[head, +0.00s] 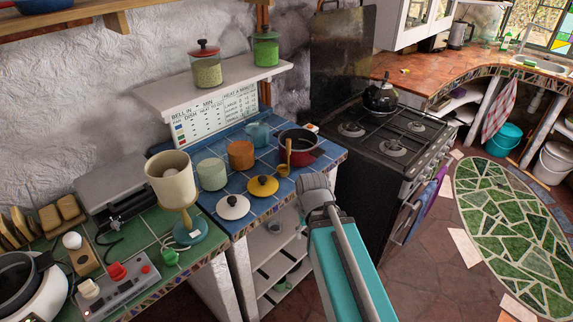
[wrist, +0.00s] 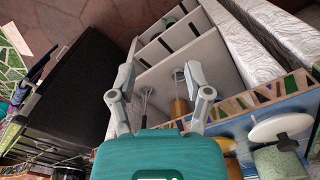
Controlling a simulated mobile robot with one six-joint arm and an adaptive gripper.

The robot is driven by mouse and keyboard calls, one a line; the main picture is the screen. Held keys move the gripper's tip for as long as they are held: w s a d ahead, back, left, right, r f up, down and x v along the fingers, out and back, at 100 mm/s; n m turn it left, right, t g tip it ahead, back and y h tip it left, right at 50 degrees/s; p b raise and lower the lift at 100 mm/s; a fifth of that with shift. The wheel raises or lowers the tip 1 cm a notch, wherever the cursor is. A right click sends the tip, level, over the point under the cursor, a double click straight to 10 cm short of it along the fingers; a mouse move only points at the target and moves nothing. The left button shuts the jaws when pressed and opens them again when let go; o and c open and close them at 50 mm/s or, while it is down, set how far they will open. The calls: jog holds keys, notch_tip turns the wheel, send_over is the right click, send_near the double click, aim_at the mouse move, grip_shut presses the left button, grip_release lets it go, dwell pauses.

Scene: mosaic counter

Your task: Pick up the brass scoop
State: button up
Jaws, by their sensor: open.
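The brass scoop (head: 284,170) is at the front edge of the blue-tiled counter, its handle upright beside the dark red pot (head: 303,146). In the wrist view a brass-coloured piece that looks like the scoop (wrist: 180,107) shows beside the right-hand finger, partly covered by it. My gripper (wrist: 159,73) is open, its two fingers spread wide over the shelf area below the counter. I cannot tell whether a finger touches the scoop. In the head view my arm comes up from the bottom, ending just right of the scoop; the fingers cannot be made out there.
A yellow lid (head: 262,186), a white lid (head: 233,206), an orange canister (head: 240,154) and a pale green canister (head: 212,174) stand left of the scoop. The black stove (head: 391,135) is to the right. Open shelves (head: 270,244) lie below the counter.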

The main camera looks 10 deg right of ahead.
jog(key=w+d+r+m+t+h+b, duration=0.1)
jog(key=w+r+m+t+h+b, duration=0.2)
jog(key=w+m+h, duration=0.85)
jog(key=w+a+r+t+h+b, duration=0.1)
jog(key=w+a+r+t+h, duration=0.1)
jog(key=w+a+r, duration=0.2)
jog(key=w+a+r+m+t+h+b, duration=0.1)
jog(key=w+a+r, duration=0.3)
jog(key=w, duration=0.6)
notch_tip(320, 180, up, 2)
jog(key=shift+a+r+t+h, duration=0.15)
jog(key=shift+a+t+h, duration=0.15)
jog(key=shift+t+h, duration=0.6)
jog(key=shift+x, duration=1.2)
jog(key=shift+w, duration=0.1)
